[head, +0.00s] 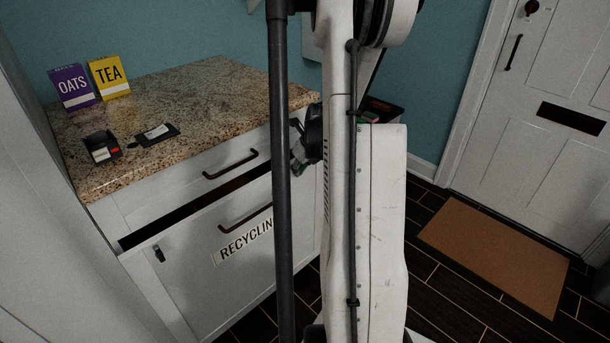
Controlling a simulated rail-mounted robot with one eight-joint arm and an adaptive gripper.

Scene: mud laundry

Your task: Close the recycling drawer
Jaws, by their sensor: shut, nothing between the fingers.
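The recycling drawer (190,276) is a large white front low in the counter cabinet, with a dark handle and a label reading "RECYCLIN", its end hidden behind my arm. Its front stands out from the cabinet, and a dark gap shows along its top edge, so it is partly open. My gripper (298,158) is partly hidden behind my arm and a dark pole. It is shut and empty, above and to the right of the drawer's handle (245,216), near the cabinet's right end. No contact with the drawer shows.
A shut upper drawer (150,205) sits under the granite countertop (190,90). On top are an oats box (73,87), a tea box (108,77) and two small dark items. A brown doormat (495,255) lies before the white door (550,130). Some dark floor is open at right.

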